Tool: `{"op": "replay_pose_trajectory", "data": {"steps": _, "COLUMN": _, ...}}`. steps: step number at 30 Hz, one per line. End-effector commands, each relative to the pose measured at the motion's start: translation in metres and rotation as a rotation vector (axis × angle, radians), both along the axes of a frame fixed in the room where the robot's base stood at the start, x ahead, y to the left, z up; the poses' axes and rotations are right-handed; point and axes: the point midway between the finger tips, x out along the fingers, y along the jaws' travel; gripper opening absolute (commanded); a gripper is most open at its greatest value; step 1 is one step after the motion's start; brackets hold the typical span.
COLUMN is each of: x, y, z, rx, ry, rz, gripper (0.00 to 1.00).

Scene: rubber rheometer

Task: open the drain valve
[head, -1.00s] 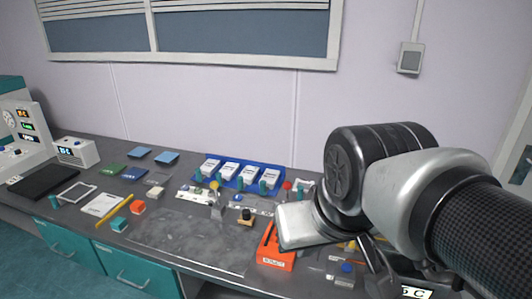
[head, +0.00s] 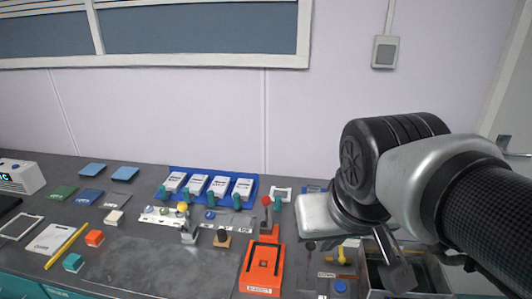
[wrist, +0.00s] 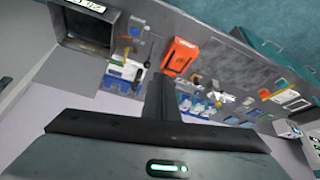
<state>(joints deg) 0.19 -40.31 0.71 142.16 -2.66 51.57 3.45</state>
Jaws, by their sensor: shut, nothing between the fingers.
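A small yellow fitting (head: 343,256), which looks like the drain valve, sits on the bench in the head view, just left of an open metal basin. In the wrist view my dark shut fingers (wrist: 160,100) point toward the bench.
The open basin (wrist: 75,45) stands at the bench's right part. An orange box (head: 262,268) is left of the fitting, with a red-knobbed lever (head: 266,202) behind it. A blue tray (head: 215,175) with white packs stands at the back.

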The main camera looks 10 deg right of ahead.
Motion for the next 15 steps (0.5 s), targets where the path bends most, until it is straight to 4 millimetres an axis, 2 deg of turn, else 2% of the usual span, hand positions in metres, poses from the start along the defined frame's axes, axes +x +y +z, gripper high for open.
{"op": "replay_pose_trajectory", "data": {"steps": 1, "x": 0.007, "y": -0.006, "z": -0.017, "rx": -0.024, "ry": 0.031, "rz": -0.028, "gripper": 0.0}}
{"op": "replay_pose_trajectory", "data": {"steps": 5, "x": 0.036, "y": -0.029, "z": -0.057, "rx": -0.127, "ry": 0.112, "rz": -0.151, "gripper": 0.0}}
{"op": "replay_pose_trajectory", "data": {"steps": 9, "x": 0.082, "y": -0.053, "z": -0.108, "rx": -0.258, "ry": 0.157, "rz": -0.286, "gripper": 0.0}}
{"op": "replay_pose_trajectory", "data": {"steps": 15, "x": 0.146, "y": -0.068, "z": -0.178, "rx": -0.373, "ry": 0.136, "rz": -0.399, "gripper": 0.0}}
